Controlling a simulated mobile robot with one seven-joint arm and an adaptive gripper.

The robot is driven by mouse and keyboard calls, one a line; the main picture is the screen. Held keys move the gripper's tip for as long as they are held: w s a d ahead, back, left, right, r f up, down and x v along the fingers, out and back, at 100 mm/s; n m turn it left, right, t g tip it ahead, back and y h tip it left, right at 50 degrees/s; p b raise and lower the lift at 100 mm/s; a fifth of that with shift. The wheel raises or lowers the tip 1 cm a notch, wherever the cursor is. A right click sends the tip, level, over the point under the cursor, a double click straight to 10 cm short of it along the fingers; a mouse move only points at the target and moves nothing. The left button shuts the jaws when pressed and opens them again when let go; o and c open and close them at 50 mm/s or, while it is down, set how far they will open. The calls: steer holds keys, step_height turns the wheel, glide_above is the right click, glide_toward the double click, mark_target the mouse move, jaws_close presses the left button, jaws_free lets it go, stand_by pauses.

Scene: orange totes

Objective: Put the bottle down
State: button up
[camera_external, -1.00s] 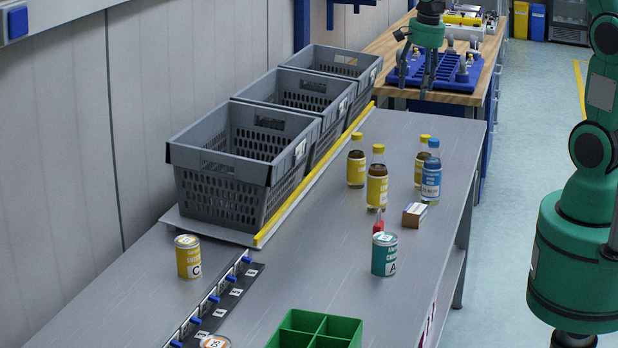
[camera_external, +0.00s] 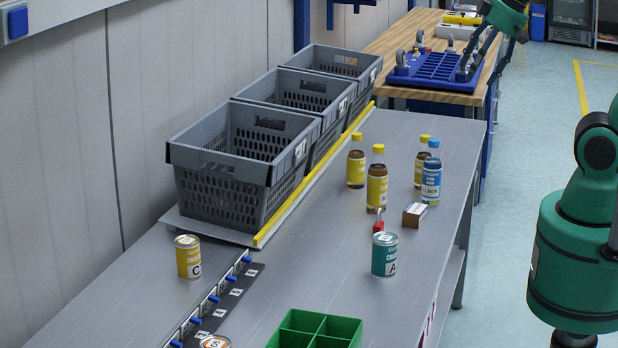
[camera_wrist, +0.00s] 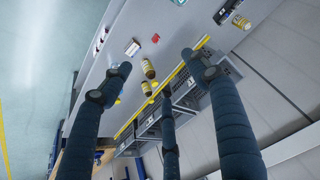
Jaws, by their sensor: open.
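Three bottles with yellow caps stand upright on the grey table: one at the left (camera_external: 356,168), one in front (camera_external: 377,186), and one at the back right (camera_external: 420,162), partly hidden. A bottle with a blue cap (camera_external: 431,182) stands in front of the back right one. My gripper (camera_external: 483,62) is beyond the table, near the right edge of the wooden bench, tilted and with its fingers spread. In the wrist view my gripper (camera_wrist: 160,72) shows three spread fingers with nothing held. A yellow-labelled bottle (camera_wrist: 148,68) is visible there, away from the fingers.
Grey crates (camera_external: 218,200) line the table's left side behind a yellow strip. A blue rack (camera_external: 437,70) is on the wooden bench. A teal can (camera_external: 384,254), yellow can (camera_external: 188,257), small box (camera_external: 414,215) and green divided tray (camera_external: 345,328) are nearer.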

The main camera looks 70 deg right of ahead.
steer(key=s+a+n, duration=0.1)
steer(key=s+n, duration=0.1)
steer(key=s, duration=0.1)
steer(key=shift+a+f, duration=0.15)
steer(key=shift+a, duration=0.25)
step_height(320, 180, down, 4)
steer(key=b, duration=0.4)
steer(key=shift+f, duration=0.15)
stand_by(6.5)
